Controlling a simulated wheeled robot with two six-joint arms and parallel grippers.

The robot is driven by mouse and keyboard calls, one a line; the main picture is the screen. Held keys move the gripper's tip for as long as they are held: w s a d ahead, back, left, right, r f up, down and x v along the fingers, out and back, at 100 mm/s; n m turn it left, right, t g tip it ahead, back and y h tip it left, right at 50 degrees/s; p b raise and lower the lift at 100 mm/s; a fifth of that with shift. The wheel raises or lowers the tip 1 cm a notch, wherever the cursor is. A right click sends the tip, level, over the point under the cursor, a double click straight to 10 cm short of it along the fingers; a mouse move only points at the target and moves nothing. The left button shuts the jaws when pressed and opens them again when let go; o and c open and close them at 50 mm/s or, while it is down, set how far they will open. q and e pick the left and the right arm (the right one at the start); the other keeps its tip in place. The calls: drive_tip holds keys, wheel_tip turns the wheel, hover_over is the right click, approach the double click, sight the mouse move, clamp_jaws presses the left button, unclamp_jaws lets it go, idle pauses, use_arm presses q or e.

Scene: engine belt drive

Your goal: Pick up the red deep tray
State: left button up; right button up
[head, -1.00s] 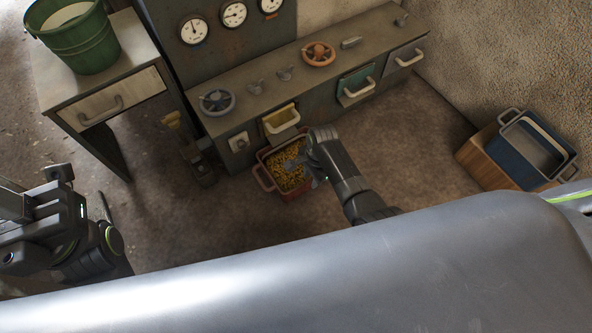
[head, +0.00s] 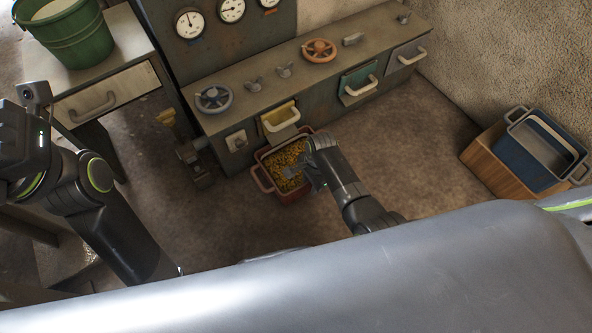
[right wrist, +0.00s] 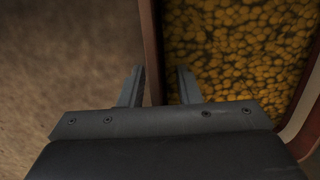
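The red deep tray (head: 295,194) stands on the floor against the low cabinet front. It holds many small yellow-orange pieces, and a handle loop shows on its left. My right gripper (head: 303,173) is over the tray's right part. In the right wrist view my right gripper (right wrist: 160,72) is open. The tray's wall (right wrist: 151,50) runs between its two fingers, one on the outer side and one on the side of the contents. Whether they touch the wall I cannot tell. My left gripper (head: 18,140) is at the left edge, with its fingers not visible.
The cabinet (head: 255,105) with handwheels and a yellow drawer (head: 280,117) is just behind the tray. A desk (head: 120,50) with a green bucket (head: 68,38) stands left. A blue tray (head: 530,155) rests on a wooden box (head: 490,160) at right. Floor between is clear.

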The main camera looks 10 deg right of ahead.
clamp_jaws()
drive_tip(key=shift+s+f, duration=0.1)
drive_tip(key=shift+s, duration=0.05)
idle(1.2)
